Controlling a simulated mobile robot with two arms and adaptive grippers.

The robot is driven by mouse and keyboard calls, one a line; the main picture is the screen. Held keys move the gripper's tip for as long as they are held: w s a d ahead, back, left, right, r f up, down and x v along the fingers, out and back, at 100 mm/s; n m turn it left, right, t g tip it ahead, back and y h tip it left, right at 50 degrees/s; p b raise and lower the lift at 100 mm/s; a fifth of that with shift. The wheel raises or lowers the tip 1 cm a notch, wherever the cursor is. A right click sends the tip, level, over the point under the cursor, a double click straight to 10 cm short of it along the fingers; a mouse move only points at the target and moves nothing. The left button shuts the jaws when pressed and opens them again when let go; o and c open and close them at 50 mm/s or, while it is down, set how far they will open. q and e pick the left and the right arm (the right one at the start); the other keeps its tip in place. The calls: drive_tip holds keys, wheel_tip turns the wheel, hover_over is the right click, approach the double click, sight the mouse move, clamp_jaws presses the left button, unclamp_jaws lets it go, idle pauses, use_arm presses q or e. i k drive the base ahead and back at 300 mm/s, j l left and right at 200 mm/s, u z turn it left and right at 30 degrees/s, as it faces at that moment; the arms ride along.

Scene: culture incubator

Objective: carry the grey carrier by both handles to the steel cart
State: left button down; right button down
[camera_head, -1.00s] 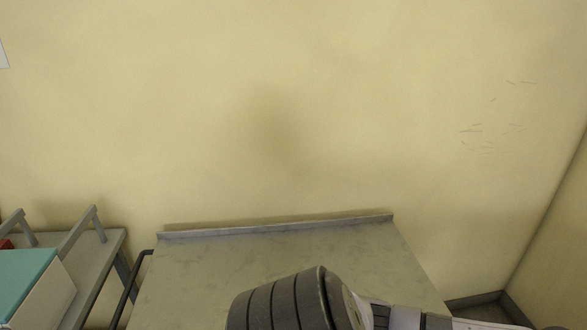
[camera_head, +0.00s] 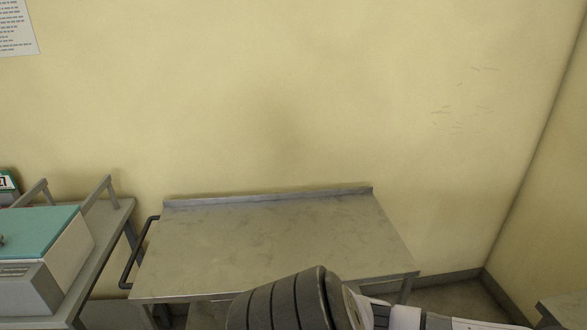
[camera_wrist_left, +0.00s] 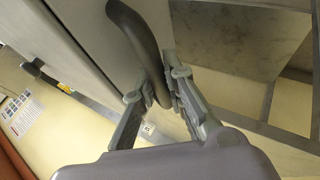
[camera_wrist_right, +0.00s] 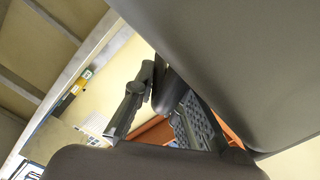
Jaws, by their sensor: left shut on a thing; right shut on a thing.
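The steel cart (camera_head: 280,240) stands against the yellow wall in the head view, its top bare. It has a dark push handle (camera_head: 135,258) on its left side. The head view does not show the grey carrier or either gripper. In the left wrist view my left gripper (camera_wrist_left: 160,85) is shut on a dark curved handle (camera_wrist_left: 138,35), beside a light grey wall of the carrier (camera_wrist_left: 88,40). In the right wrist view my right gripper (camera_wrist_right: 163,78) is shut on a dark handle, mostly hidden between the fingers. The cart top also shows in the left wrist view (camera_wrist_left: 240,35).
At the left of the head view, a box with a teal lid (camera_head: 45,232) stands on a grey table (camera_head: 115,215) with upright grey bars. A gap separates that table from the cart. My own arm covers the bottom middle. A grey surface edge (camera_head: 565,310) shows at bottom right.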

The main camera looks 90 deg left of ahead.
sight(274, 237)
drive_tip(key=l+u, duration=0.25)
drive_tip(key=l, duration=0.15)
drive_tip(key=l+u, duration=0.25)
drive_tip(key=l, duration=0.15)
drive_tip(key=u, duration=2.2)
drive_tip(key=i+u, duration=0.3)
drive_tip(key=i, duration=0.3)
drive_tip(key=i+j, duration=0.15)
drive_tip(key=i, duration=0.75)
